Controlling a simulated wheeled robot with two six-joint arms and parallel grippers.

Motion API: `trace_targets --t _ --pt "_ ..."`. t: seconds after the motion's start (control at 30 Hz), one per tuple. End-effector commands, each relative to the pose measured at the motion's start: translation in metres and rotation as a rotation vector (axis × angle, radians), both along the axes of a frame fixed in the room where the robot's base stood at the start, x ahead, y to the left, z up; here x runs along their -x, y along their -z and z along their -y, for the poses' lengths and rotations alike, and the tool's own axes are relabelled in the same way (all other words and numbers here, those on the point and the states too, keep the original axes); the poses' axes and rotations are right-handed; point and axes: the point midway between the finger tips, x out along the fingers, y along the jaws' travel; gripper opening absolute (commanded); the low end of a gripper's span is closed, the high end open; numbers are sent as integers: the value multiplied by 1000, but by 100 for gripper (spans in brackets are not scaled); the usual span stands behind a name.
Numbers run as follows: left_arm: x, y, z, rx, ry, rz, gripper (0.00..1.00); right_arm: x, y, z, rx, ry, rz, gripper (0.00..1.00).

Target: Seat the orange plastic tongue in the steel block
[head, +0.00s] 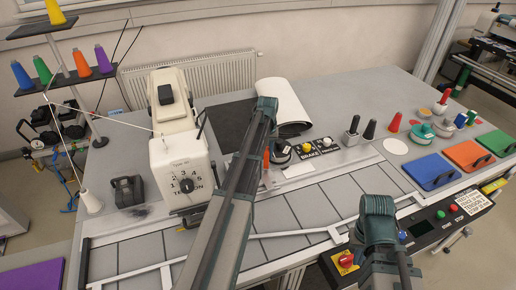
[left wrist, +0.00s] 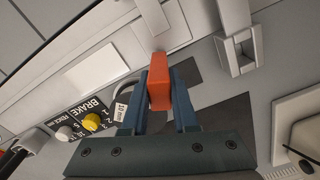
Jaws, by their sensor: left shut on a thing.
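In the left wrist view my left gripper (left wrist: 161,100) is shut on the orange plastic tongue (left wrist: 160,78), with a dark finger on each side. The tongue points toward the top of that view, past the fingertips. In the head view a small strip of the tongue (head: 266,158) shows beside my left arm, which hides most of the gripper. A pale grey metal block (left wrist: 238,58) with a square opening, apparently the steel block, stands right of the tongue in the left wrist view, apart from it. In the head view I cannot make it out. My right gripper's fingers do not show.
A brake panel (left wrist: 88,122) with a yellow knob and a white card (left wrist: 75,76) lie left of the gripper in the left wrist view. The tension machine (head: 183,170) stands left in the head view. Coloured pads (head: 432,170) lie at the right.

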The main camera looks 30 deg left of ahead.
Motion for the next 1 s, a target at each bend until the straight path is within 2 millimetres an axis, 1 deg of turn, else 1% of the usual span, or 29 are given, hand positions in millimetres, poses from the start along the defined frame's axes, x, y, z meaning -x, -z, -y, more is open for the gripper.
trace_targets --t 0.03,0.1,0.3,0.43,0.7,1.0 --pt "6 -2 11 0 3 0 0 0 -2 0 0 0 0 0" --pt "9 -3 23 0 3 0 0 0 -3 0 0 1 0 0" --pt "18 -6 52 0 2 0 0 0 -6 0 0 1 0 0" --pt "22 -7 66 0 1 0 0 0 -7 0 0 2 0 0" --pt "26 -8 83 0 0 0 0 0 -8 0 0 2 0 0" --pt "27 -8 86 0 0 0 0 0 -8 0 0 2 0 0"
